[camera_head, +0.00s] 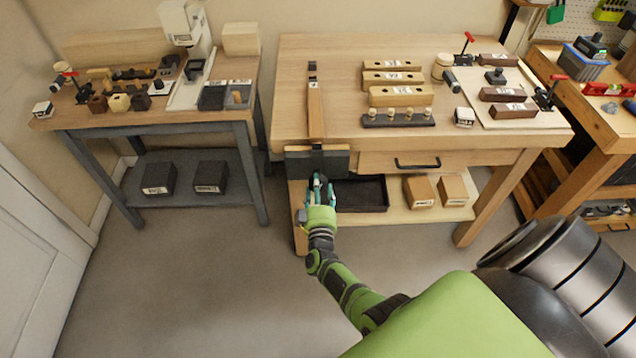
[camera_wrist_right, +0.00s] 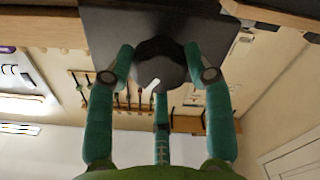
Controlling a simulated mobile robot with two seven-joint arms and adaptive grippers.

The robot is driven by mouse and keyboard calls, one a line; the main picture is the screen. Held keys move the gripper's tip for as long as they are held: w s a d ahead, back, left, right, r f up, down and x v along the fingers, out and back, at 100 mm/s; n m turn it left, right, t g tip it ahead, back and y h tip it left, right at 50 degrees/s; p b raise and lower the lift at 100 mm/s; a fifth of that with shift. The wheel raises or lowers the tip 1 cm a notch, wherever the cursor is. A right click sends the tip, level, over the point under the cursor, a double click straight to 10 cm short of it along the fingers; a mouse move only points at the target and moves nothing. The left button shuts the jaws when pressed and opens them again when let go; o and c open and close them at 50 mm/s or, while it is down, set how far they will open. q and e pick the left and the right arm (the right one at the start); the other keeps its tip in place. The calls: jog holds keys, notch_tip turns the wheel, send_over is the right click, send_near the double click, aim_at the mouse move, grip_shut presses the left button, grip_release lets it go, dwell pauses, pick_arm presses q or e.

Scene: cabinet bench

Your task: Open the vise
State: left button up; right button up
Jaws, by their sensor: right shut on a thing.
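The vise (camera_head: 303,163) is a dark grey jaw on the front left edge of the middle workbench. Its outer jaw also fills the top of the right wrist view (camera_wrist_right: 215,42). A dark round knob or handle hub (camera_wrist_right: 160,62) sticks out of the jaw's front. My right gripper (camera_head: 319,187) is at the front of the vise, its teal fingers closed around that hub. In the right wrist view its fingers (camera_wrist_right: 158,75) sit on both sides of the hub, with a third finger below. Whether the jaws are apart cannot be made out. My left gripper is not in view.
The middle workbench (camera_head: 450,137) carries wooden blocks, a peg rack and clamps. Its lower shelf holds a black tray (camera_head: 362,194) and two boxes close to my right gripper. A drawer handle (camera_head: 417,165) is right of the vise. The floor (camera_head: 200,280) in front is clear.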

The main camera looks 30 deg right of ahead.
jog(key=o, duration=1)
jog(key=p+v, duration=0.2)
jog(key=v, duration=0.5)
jog(key=shift+p, duration=0.35)
